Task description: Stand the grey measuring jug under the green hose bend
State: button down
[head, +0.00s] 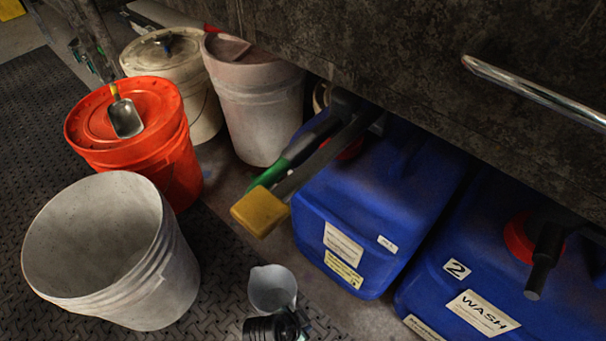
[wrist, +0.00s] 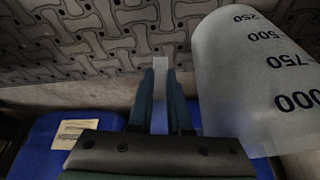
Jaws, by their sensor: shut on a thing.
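The grey measuring jug (head: 272,290) is at the bottom middle of the head view, mouth up, just right of the white bucket. In the wrist view its marked side (wrist: 255,85) fills the right, with the 250 mark farthest away. My gripper (head: 283,325) is shut on the jug, with a pale strip, seemingly its handle, between the fingers in the wrist view (wrist: 160,75). I cannot tell whether the jug touches the floor.
An empty white bucket (head: 170,280), a red lidded bucket (head: 170,150) with a scoop, and two pale buckets stand left. Blue drums (head: 385,200) stand right, under the bench. Floor plate (head: 30,120) is bare at far left.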

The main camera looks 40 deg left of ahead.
jog(key=shift+f, duration=0.2)
jog(key=c, duration=0.8)
grip_release()
jog(key=shift+c, duration=0.2)
jog(key=p+v, duration=0.8)
jog(key=v, duration=0.4)
jog(key=shift+r+p, duration=0.2)
jog(key=shift+p, duration=0.2)
jog(key=shift+w, duration=0.1)
